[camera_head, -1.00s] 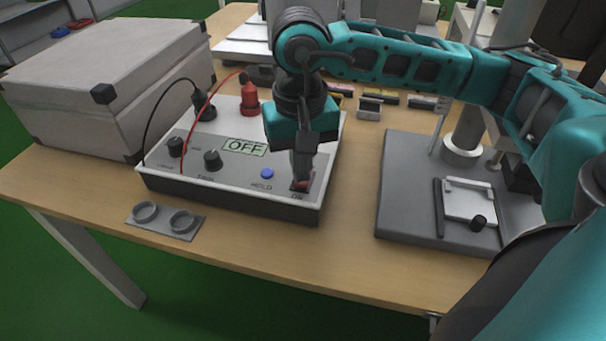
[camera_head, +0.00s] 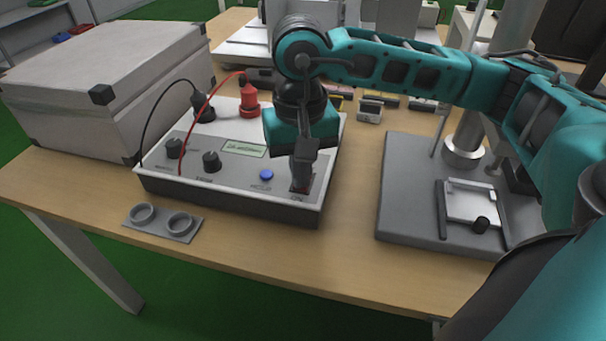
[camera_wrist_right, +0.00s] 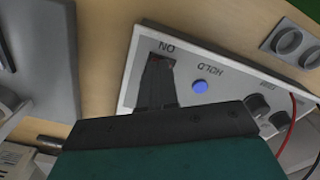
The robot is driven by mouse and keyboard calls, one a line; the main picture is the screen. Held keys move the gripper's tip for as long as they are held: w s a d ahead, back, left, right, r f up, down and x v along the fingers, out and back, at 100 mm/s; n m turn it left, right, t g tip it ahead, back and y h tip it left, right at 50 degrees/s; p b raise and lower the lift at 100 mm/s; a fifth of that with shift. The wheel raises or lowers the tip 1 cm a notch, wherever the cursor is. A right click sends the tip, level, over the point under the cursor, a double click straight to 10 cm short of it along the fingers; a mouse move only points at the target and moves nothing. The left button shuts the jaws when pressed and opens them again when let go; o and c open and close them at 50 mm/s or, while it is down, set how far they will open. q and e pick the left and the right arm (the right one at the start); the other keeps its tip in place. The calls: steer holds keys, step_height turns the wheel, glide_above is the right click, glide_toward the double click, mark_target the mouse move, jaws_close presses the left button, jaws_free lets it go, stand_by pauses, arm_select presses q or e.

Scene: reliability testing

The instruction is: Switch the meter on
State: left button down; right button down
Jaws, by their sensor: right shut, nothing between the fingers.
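The meter (camera_head: 225,185) is a white-topped box with a dark base on the wooden table. Its small display (camera_head: 244,148) shows tiny dark text that I cannot read surely. A blue hold button (camera_head: 266,175) and dark knobs (camera_head: 211,161) are on its top. My left gripper is out of view.
A large grey case (camera_head: 110,85) stands left of the meter. A two-ring holder (camera_head: 161,222) lies in front. A grey stand base (camera_head: 420,190) is to the right. Red and black leads rise from the meter.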

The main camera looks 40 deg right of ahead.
steer(key=shift+r+p, duration=1.85)
steer(key=shift+r, duration=1.6)
steer(key=shift+f, duration=0.1)
